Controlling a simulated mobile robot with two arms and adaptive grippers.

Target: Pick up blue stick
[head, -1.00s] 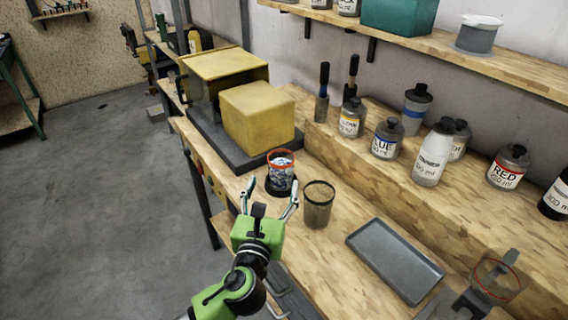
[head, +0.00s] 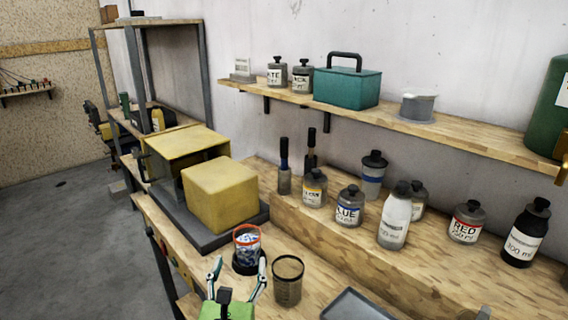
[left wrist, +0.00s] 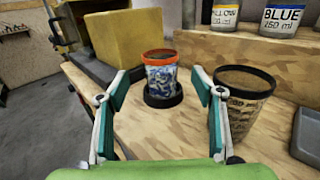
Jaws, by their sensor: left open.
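Two upright stick-like things stand at the wall end of the bench in the head view. The left one (head: 284,155) has a dark blue upper part, and the right one (head: 311,145) looks black. Their lower ends are in or behind small grey containers. My left gripper (head: 238,272) is open and empty at the bottom of the head view. In the left wrist view its two fingers stand wide apart. A patterned blue and white cup with an orange rim (head: 247,243) stands beyond the fingers on a dark round base, and also shows in the left wrist view (left wrist: 160,78).
A brown see-through cup (head: 288,285) stands just right of my left gripper. A yellow box (head: 220,195) is behind on the left. Labelled bottles, including the blue one (head: 348,208), line the raised ledge. A grey tray (head: 357,306) lies at the front.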

